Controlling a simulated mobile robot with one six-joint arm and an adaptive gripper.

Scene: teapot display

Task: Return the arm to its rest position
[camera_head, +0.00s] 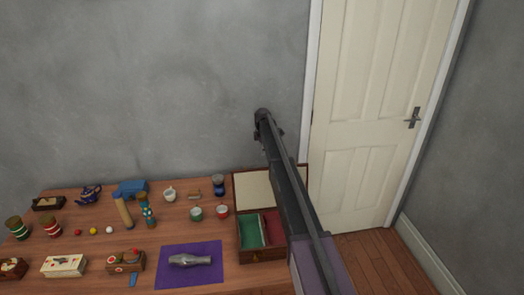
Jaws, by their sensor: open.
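My dark grey arm rises from the bottom right of the head view to a rounded joint near the wall, left of the door. It passes in front of the right side of an open wooden box (262,255). My gripper cannot be made out in this view, so its jaws do not show. A dark blue teapot (90,194) stands at the back left of the wooden table (100,210). A small white pot (169,194) stands at the back middle.
A silver object (190,260) lies on a purple mat (173,279) at the front. Striped jars (51,227), small balls, cups (196,213) and boxes (65,265) crowd the table's left and middle. A closed white door (370,100) and bare floor (375,262) lie to the right.

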